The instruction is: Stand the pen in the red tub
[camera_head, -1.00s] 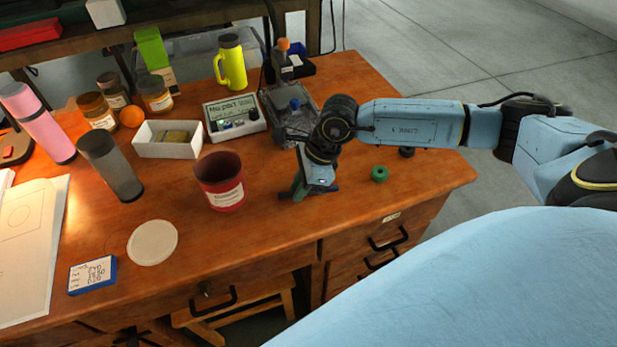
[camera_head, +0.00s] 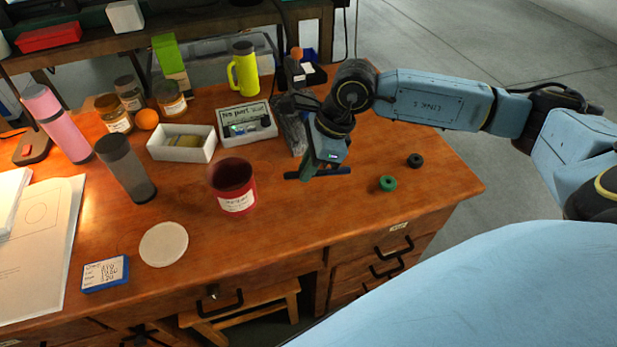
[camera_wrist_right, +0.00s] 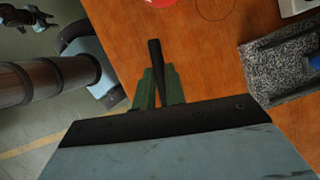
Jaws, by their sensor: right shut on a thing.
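The pen (camera_head: 292,175) is dark and slim, held roughly level in my right gripper (camera_head: 317,168). It sticks out on both sides of the fingers. In the right wrist view the pen (camera_wrist_right: 155,58) runs out between the green fingers (camera_wrist_right: 158,88), which are shut on it. The red tub (camera_head: 238,200) stands upright on the bench, left of the gripper and apart from it, with a white label and an open top. Its edge just shows at the top of the right wrist view (camera_wrist_right: 161,2).
A green ring (camera_head: 388,183) and a black ring (camera_head: 415,160) lie right of the gripper. A grey cup (camera_head: 126,168), white tray (camera_head: 165,152) and display box (camera_head: 247,123) stand left and behind. A pale disc (camera_head: 163,244) lies in front. The bench front right of the tub is clear.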

